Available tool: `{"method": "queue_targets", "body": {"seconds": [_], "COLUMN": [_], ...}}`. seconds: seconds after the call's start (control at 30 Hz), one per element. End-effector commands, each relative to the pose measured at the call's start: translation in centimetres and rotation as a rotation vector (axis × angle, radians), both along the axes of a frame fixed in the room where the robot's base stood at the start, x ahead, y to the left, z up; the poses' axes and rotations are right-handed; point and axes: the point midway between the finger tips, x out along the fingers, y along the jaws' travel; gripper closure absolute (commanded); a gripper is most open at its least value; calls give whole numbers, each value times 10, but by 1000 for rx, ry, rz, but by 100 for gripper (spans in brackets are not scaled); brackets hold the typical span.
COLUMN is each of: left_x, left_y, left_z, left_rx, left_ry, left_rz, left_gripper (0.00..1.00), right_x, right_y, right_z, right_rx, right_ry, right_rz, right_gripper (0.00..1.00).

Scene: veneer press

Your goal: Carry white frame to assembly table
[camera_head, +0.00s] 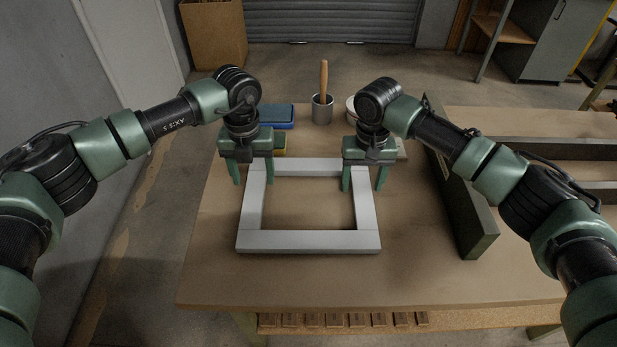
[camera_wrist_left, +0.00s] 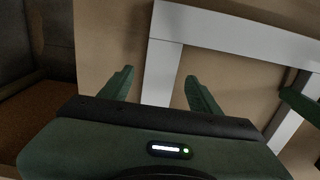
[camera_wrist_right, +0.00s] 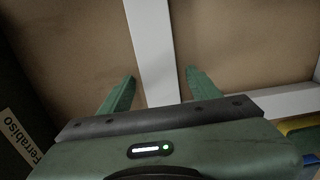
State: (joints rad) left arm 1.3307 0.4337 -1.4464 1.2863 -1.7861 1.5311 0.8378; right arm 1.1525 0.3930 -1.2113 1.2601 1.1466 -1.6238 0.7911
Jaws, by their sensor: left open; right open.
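The white frame (camera_head: 308,241) is rectangular and lies flat on a brown wooden table (camera_head: 330,280). My left gripper (camera_head: 253,174) is open above the frame's left side bar, with fingers on either side of it; that bar shows between the fingertips in the left wrist view (camera_wrist_left: 161,75). My right gripper (camera_head: 364,180) is open over the right side bar, which runs between its fingers in the right wrist view (camera_wrist_right: 151,45). Neither gripper is closed on the frame. The far corners are partly hidden by the grippers.
A metal cup (camera_head: 322,109) with a wooden-handled tool, a blue box (camera_head: 277,116) and a white tub (camera_head: 352,108) stand behind the frame. A large dark green frame (camera_head: 466,210) lies at the right. The table front is clear, with wooden blocks (camera_head: 340,320) below its edge.

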Motion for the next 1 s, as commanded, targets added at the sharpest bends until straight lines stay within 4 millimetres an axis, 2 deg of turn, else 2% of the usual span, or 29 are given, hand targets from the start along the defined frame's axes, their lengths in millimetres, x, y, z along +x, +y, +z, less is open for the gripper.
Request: {"method": "queue_targets", "body": {"seconds": [0.2,0.43,0.57,0.67,0.77,1.0], "left_x": [1,1,0,0,0,0], "left_y": [0,0,0,0,0,0], "left_z": [50,86,94,96,96,95], "left_rx": [-1,-1,0,0,0,0], "left_ry": [-4,-1,0,1,1,1], "left_rz": [1,2,2,1,1,1], "left_gripper": [38,38,38,38,38,38], "right_x": [0,0,0,1,1,1], "right_y": [0,0,0,0,1,1], "right_z": [0,0,2,10,26,78], "right_rx": [0,0,1,1,1,2], "right_ry": [0,0,-1,-2,-3,-4], "right_rz": [0,0,0,0,1,1], "right_gripper": [38,38,38,38,38,38]}}
